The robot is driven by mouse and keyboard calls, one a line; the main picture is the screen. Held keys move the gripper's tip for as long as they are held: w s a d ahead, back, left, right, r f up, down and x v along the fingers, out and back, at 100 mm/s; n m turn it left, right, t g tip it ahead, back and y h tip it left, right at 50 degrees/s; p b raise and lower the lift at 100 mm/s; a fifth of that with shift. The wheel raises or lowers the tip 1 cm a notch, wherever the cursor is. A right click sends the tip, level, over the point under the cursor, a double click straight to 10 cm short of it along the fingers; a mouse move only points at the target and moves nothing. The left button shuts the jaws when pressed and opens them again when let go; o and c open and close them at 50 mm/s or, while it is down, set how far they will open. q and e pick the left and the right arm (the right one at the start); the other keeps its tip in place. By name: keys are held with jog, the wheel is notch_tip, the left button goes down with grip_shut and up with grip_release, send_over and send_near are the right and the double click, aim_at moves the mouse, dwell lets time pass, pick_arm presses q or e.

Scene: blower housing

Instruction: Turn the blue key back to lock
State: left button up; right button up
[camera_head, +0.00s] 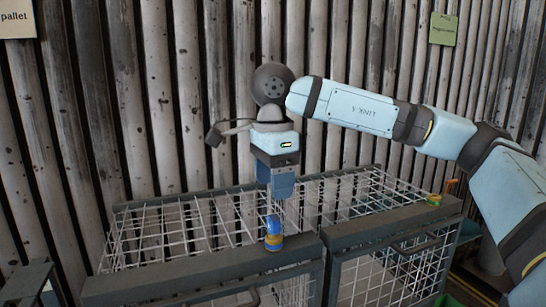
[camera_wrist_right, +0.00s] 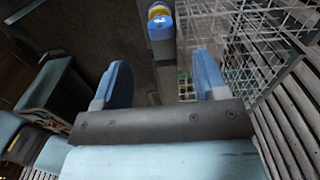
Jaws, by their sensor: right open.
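The blue key (camera_head: 273,226) stands on a yellow ring on the dark top bar of a wire-mesh cage (camera_head: 215,268), near the middle of the front edge. The blue key (camera_wrist_right: 161,28) also shows in the right wrist view, ahead of the fingertips and roughly between their lines. My right gripper (camera_head: 281,194) points down, just above and slightly behind the key in the head view. Its two blue fingers (camera_wrist_right: 164,75) are apart with nothing between them. They do not appear to touch the key. My left gripper is not in view.
The cage's mesh top lies below my right gripper. A corrugated wall (camera_head: 150,100) stands behind, with a green sign (camera_head: 443,29) at upper right.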

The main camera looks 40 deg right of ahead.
aim_at(274, 216)
notch_tip(274, 216, down, 9)
jog(key=shift+d+f+p, duration=0.1)
jog(key=shift+f+p, duration=0.05)
jog(key=shift+p, duration=0.5)
jog(key=c, duration=1)
